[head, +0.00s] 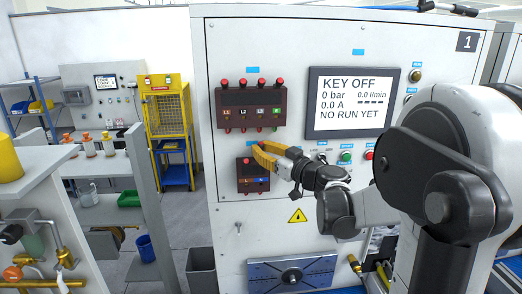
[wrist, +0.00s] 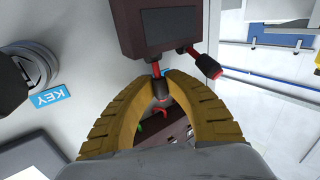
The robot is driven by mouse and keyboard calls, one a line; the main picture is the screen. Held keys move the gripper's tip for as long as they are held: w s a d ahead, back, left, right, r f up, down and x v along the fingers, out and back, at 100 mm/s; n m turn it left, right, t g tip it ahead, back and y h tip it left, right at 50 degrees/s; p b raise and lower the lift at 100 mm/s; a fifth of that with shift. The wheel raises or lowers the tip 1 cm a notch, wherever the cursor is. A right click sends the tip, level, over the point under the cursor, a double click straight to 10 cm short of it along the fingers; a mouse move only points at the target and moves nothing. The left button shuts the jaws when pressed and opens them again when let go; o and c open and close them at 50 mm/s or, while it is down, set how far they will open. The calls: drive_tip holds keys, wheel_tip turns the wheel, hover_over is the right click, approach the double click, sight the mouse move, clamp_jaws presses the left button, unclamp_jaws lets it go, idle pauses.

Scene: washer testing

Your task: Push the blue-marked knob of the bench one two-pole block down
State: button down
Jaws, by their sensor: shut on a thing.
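The small dark-brown two-pole block (head: 253,188) is on the bench one panel, below the larger block. Its lower face has an orange mark at left and a blue mark (head: 263,180) at right. My gripper (head: 260,151), with yellow fingers, is at the block's top edge. In the wrist view, turned upside down, my gripper (wrist: 162,84) is shut on the top-right knob (wrist: 160,92), a dark cap on a red stem (wrist: 155,69), at the block (wrist: 160,28). The fingers hide part of it. The other top knob (wrist: 206,65) is free beside the fingers and tilted outward.
The larger multi-pole block (head: 251,105) is just above my gripper, its lower knobs close to the fingers. The display (head: 350,103) reads KEY OFF. Green (head: 346,156) and red (head: 369,155) buttons are to the right, near my arm. A metal plate (head: 291,271) is below.

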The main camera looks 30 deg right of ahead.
drive_tip(key=s+n+t+y+b, duration=0.1)
drive_tip(key=n+t+y+b, duration=0.1)
drive_tip(key=b, duration=0.4)
drive_tip(key=s+a+f+n+t+y+b, duration=0.1)
drive_tip(key=n+t+y+b, duration=0.1)
drive_tip(key=n+b, duration=0.3)
drive_tip(key=s+f+n+t+y+b, duration=0.1)
drive_tip(key=n+t+y+b, duration=0.1)
drive_tip(key=b, duration=0.5)
drive_tip(key=shift+s+a+f+n+y, duration=0.15)
drive_tip(key=shift+f+n+y, duration=0.1)
drive_tip(key=shift+n+y, duration=0.7)
drive_tip(key=shift+y, duration=0.45)
drive_tip(key=c, duration=1.6)
unclamp_jaws()
drive_tip(key=shift+c, duration=0.2)
drive_tip(key=v, duration=1.2)
